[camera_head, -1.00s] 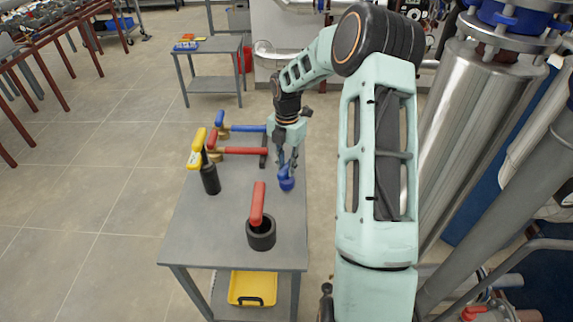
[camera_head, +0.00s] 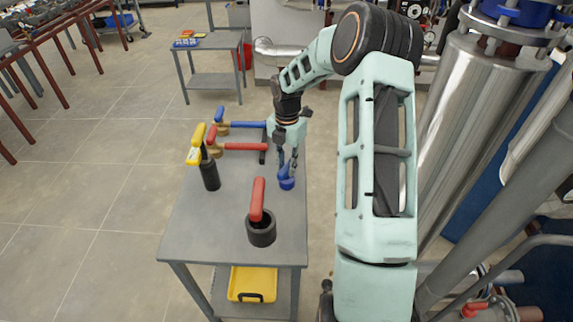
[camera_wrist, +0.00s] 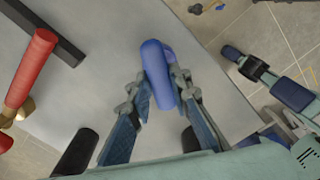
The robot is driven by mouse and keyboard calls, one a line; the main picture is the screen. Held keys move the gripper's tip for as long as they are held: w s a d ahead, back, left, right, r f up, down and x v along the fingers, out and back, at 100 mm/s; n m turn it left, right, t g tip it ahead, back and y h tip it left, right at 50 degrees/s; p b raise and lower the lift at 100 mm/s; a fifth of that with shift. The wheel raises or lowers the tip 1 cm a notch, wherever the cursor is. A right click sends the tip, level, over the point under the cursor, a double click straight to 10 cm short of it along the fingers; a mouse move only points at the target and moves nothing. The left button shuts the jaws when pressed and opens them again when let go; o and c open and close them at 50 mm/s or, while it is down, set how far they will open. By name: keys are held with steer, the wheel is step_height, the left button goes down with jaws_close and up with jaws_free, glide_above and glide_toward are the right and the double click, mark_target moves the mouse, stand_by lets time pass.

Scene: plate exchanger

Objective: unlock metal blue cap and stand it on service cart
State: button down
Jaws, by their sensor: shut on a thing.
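The blue cap (camera_head: 287,184) is at the right side of the grey service cart (camera_head: 200,235), low at its top. From here I cannot tell whether it touches the surface. My gripper (camera_head: 288,167) points down from above and is shut on the cap. In the wrist view the blue cap (camera_wrist: 158,75) shows as a rounded blue body between the two fingers of my gripper (camera_wrist: 160,95), with the grey cart top behind it. The fingers hide part of the cap.
On the cart are a red-handled tool in a black cup (camera_head: 261,228), a black tool with a yellow tag (camera_head: 209,172), and red (camera_head: 245,147) and blue (camera_head: 240,125) handles lying flat. A yellow bin (camera_head: 252,283) sits below. The cart's front left top is clear.

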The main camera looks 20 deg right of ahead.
steer(key=c, duration=1.7)
jaws_free()
steer(key=shift+r, duration=0.1)
